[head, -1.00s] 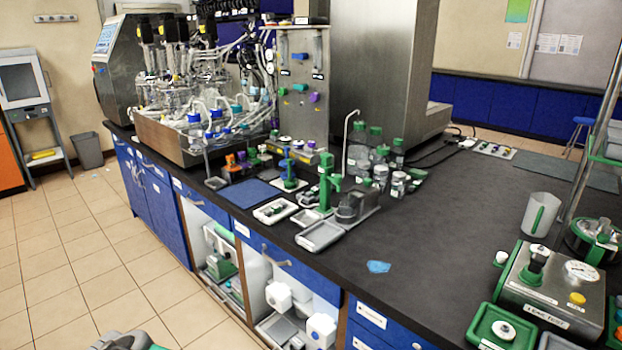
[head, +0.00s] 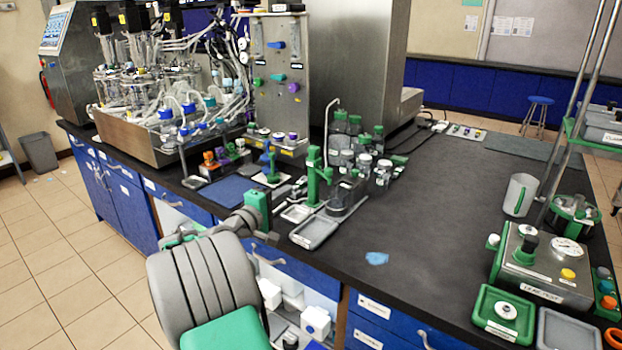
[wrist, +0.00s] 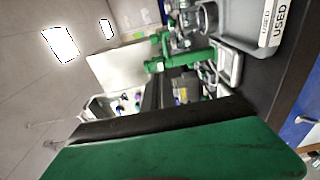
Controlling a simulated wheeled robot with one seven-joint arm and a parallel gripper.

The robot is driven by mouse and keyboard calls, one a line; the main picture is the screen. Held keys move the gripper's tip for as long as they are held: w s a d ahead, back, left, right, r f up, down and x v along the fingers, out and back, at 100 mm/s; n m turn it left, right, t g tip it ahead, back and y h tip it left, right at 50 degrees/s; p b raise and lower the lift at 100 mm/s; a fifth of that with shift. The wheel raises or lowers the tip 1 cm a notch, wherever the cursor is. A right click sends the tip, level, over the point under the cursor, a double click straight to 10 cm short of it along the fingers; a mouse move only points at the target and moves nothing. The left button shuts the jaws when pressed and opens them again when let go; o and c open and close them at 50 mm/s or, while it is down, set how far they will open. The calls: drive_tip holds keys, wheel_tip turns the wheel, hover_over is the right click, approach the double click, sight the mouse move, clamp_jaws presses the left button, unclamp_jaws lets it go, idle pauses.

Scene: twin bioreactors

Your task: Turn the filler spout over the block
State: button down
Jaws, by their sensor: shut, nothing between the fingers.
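A thin metal tube with a hooked top (head: 328,125), which looks like the filler spout, stands among green-capped bottles at the bench's middle. In front of it is a green post with a short side arm (head: 314,170). I cannot tell for certain which part is the block. My gripper (head: 292,188) is shut and empty over the bench's front edge, left of the post. In the wrist view the green post (wrist: 185,58) lies sideways beyond my gripper; the hooked tube is not clear there.
A grey tray (head: 316,233) lies at the front edge; its USED label shows in the wrist view (wrist: 272,22). Bottles (head: 378,150) crowd behind the post. A blue mat (head: 225,190) lies left. The bench right of a blue scrap (head: 377,258) is mostly clear.

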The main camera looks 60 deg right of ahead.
sight(331, 173)
drive_tip(key=s+d+p, duration=0.1)
drive_tip(key=s+d, duration=0.2)
drive_tip(key=d, duration=0.9)
drive_tip(key=shift+s+d+r, duration=0.15)
drive_tip(key=shift+s+d, duration=0.05)
drive_tip(key=shift+s, duration=0.15)
drive_tip(key=s+d, duration=0.2)
drive_tip(key=s, duration=0.1)
drive_tip(key=shift+d, duration=0.35)
